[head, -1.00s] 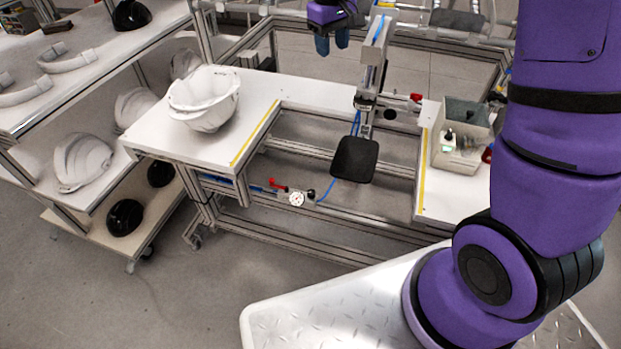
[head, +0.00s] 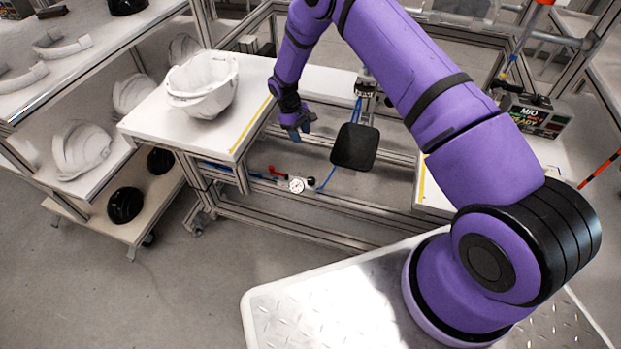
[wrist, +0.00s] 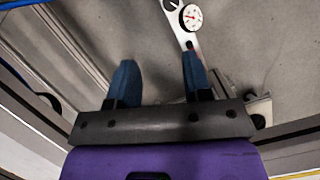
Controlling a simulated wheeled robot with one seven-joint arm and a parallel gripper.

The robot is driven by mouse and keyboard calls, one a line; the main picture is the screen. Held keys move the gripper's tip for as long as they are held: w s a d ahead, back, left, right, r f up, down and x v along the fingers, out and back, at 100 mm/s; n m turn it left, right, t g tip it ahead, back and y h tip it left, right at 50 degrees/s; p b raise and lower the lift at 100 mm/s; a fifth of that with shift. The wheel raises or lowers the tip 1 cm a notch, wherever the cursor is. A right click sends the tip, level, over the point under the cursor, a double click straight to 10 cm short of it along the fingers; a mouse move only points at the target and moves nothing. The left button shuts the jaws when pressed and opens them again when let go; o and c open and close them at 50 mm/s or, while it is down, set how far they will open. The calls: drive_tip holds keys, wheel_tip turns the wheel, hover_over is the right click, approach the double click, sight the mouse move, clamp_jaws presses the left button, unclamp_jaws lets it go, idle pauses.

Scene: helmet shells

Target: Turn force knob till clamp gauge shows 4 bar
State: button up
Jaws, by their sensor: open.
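The clamp gauge (head: 297,185) is a small white round dial below the bench's front edge; it also shows at the top of the wrist view (wrist: 190,17). Its reading is too small to tell. A small black knob-like part (head: 310,182) sits just right of the gauge; I cannot tell for sure that it is the force knob. A red lever (head: 275,171) is on the left of the gauge. My gripper (head: 296,136) is above the gauge, pointing down, apart from it. In the wrist view its two blue fingers (wrist: 160,75) are open with nothing between them.
A white helmet shell (head: 203,88) lies on the left bench top (head: 165,125). A black pad (head: 355,147) hangs close right of my gripper. Blue hoses run by the gauge. Shelves with helmets stand left. The floor in front is clear.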

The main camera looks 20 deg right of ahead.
approach(311, 179)
drive_tip(key=shift+n, duration=0.4)
drive_tip(key=x, duration=0.9)
drive_tip(key=shift+s+f, duration=0.1)
drive_tip(key=shift+f, duration=0.1)
drive_tip(key=c, duration=0.6)
